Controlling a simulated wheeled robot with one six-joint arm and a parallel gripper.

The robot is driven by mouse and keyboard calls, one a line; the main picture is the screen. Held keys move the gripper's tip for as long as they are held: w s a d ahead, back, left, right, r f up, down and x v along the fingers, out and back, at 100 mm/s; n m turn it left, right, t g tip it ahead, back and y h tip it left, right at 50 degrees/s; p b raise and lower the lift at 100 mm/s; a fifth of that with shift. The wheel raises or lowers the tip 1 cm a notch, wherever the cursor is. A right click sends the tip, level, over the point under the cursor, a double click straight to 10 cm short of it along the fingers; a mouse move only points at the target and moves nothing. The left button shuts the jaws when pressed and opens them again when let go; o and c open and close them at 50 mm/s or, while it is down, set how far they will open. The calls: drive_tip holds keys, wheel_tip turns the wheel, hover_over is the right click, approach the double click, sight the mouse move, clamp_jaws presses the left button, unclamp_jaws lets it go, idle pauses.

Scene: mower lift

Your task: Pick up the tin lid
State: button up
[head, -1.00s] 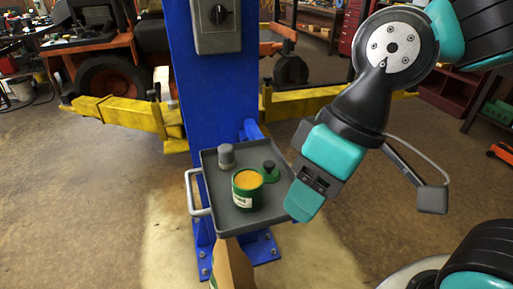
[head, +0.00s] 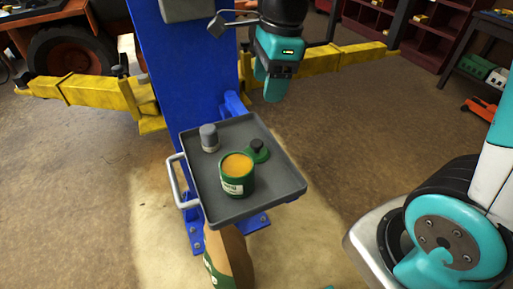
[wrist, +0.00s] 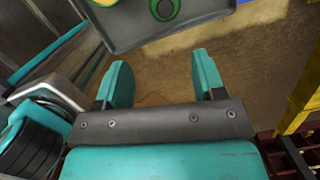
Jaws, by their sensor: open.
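The tin lid (head: 257,151) is a green disc with a dark knob. It lies on the grey tray (head: 285,191), behind and to the right of the open green tin (head: 237,174) with orange contents. In the wrist view the lid (wrist: 164,8) shows at the top edge, beyond the fingertips and partly cut off. My gripper (head: 270,84) hangs above and behind the tray, apart from the lid. In the wrist view my gripper (wrist: 160,75) has its two teal fingers spread with nothing between them.
A grey cylinder (head: 209,138) stands on the tray left of the lid. The tray has a side handle (head: 178,185) and is beside the blue post (head: 190,75). Yellow lift arms (head: 345,58) extend either side. Floor right of the tray is clear.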

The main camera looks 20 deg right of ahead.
drive_tip(key=w+m, duration=0.1)
drive_tip(key=m, duration=0.1)
approach(257, 142)
drive_tip(key=f, duration=0.3)
drive_tip(key=a+f, duration=0.1)
drive_tip(key=f, duration=0.1)
drive_tip(key=shift+w+p, duration=0.3)
drive_tip(key=shift+w, duration=0.05)
drive_tip(key=shift+a+f+p, duration=0.15)
drive_tip(key=shift+f+p, duration=0.1)
drive_tip(key=shift+f, duration=1.1)
drive_tip(key=shift+a+f+p, duration=0.2)
drive_tip(key=shift+f+p, duration=0.05)
drive_tip(key=shift+f, duration=1.15)
drive_tip(key=shift+c, duration=0.4)
drive_tip(key=shift+s, duration=0.1)
drive_tip(key=c, duration=0.9)
